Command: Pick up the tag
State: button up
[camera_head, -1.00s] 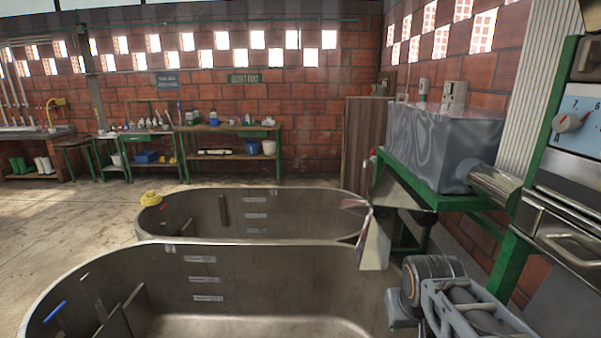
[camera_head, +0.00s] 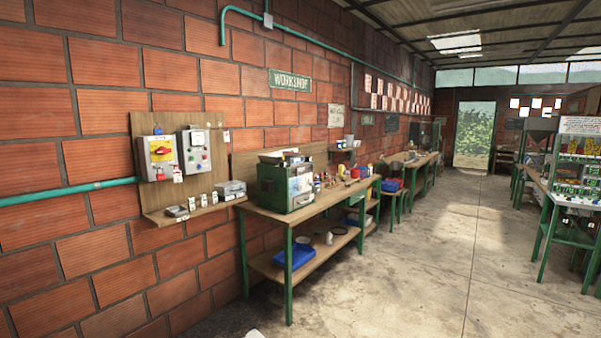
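A small white and red tag-like piece (camera_head: 178,175) shows at the lower right of the grey switch box (camera_head: 160,170), which has a yellow and red switch. I cannot tell for sure that it is the tag, or how it is attached. Several small pale items (camera_head: 204,200) lie on the narrow wooden shelf (camera_head: 160,219) below; they are too small to make out. My gripper is not in view.
A grey button box (camera_head: 196,165) is mounted beside the switch box on a wooden board (camera_head: 146,122). A wooden workbench (camera_head: 310,203) with green legs and a green machine (camera_head: 284,187) stands to the right. The concrete floor (camera_head: 420,270) is open.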

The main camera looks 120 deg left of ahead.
aim_at(178, 175)
jog(key=u, duration=4.7)
jog(key=i, duration=2.95)
jog(key=u, duration=1.45)
jog(key=i, duration=1.3)
